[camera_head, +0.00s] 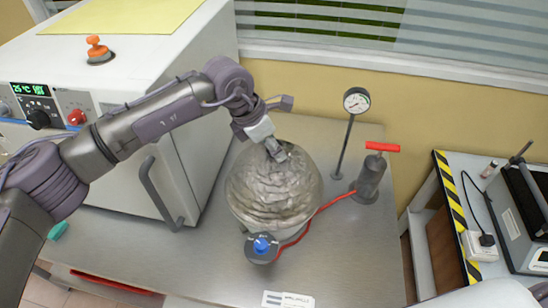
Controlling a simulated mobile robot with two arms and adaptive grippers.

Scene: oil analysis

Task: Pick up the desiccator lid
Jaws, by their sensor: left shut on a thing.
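The desiccator lid (262,197) is a clear, rounded dome seen from above, at the middle of the metal table. It appears to sit on the desiccator; the seam between lid and base cannot be made out. My left gripper (277,152) reaches in from the left and is at the top of the dome, at its far side. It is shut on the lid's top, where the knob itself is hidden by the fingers. My right gripper is not in view.
A white oven (200,130) with a handle stands left of the desiccator. A pressure gauge (356,100) on a thin post and a red-handled pump (369,180) stand to the right. A blue-knobbed valve (261,246) and red hose are in front. The table's (350,250) front right is clear.

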